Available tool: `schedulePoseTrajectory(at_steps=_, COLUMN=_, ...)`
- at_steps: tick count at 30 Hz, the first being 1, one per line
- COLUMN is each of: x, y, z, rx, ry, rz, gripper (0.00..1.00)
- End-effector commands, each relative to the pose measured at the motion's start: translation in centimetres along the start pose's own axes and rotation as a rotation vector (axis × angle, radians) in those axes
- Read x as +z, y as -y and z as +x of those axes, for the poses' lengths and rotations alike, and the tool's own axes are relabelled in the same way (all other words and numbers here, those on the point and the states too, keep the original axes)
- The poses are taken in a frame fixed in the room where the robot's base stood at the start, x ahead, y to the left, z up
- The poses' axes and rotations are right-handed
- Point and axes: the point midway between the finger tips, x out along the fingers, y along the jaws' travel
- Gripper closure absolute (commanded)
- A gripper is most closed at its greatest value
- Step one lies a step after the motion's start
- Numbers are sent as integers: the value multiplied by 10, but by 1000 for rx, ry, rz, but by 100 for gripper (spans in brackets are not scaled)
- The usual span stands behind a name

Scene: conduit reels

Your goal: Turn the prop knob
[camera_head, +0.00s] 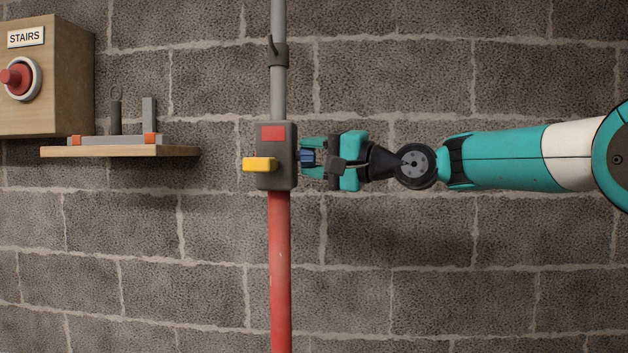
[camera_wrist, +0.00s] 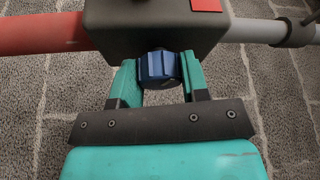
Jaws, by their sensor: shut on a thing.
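The prop knob is a dark blue ridged knob (camera_head: 307,159) on the right side of a dark grey box (camera_head: 290,135). The box sits on an upright prop, with a grey tube (camera_head: 279,95) above and a red tube (camera_head: 280,260) below. My gripper (camera_head: 308,158) comes in from the right, its teal fingers on either side of the knob. In the wrist view the blue knob (camera_wrist: 158,69) sits between the two fingers (camera_wrist: 158,80), which are shut on it. The fingers hide parts of its sides.
A wooden shelf (camera_head: 120,152) with grey tools stands left. Above it is a wooden box with a red button (camera_head: 16,78) and a STAIRS sign (camera_head: 26,37). A block wall lies behind.

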Motion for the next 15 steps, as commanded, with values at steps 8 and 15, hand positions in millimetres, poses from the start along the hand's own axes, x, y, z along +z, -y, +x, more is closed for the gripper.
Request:
schedulePoseTrajectory(at_steps=8, x=1, y=-9, z=0, rx=-100, ry=2, rz=-240, gripper=82)
schedulePoseTrajectory(at_steps=15, x=0, y=-9, z=0, rx=-186, ry=1, rz=-450, gripper=82)
